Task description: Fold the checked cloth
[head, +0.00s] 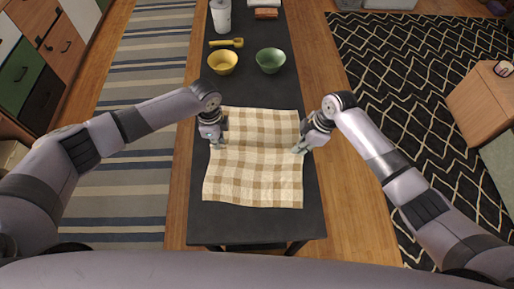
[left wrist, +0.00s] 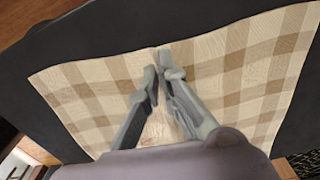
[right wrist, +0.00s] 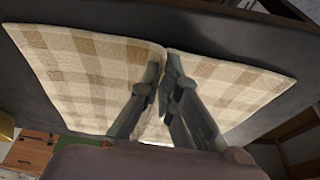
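The checked cloth (head: 253,170), cream with tan squares, lies spread out on the dark table. My left gripper (head: 217,145) is at the middle of the cloth's left edge. In the left wrist view, its fingertips (left wrist: 158,62) are close together and the cloth edge dips in between them. My right gripper (head: 299,150) is at the middle of the right edge. In the right wrist view, its fingertips (right wrist: 163,62) are also nearly together, with the cloth edge (right wrist: 225,72) drawn in at them. Both look shut on the cloth. The pinched fabric is mostly hidden by the fingers.
The long dark table (head: 255,226) is bare in front of the cloth. Beyond the cloth stand a yellow bowl (head: 222,63), a green bowl (head: 270,61), a yellow scoop-like utensil (head: 227,43) and a white container (head: 221,16).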

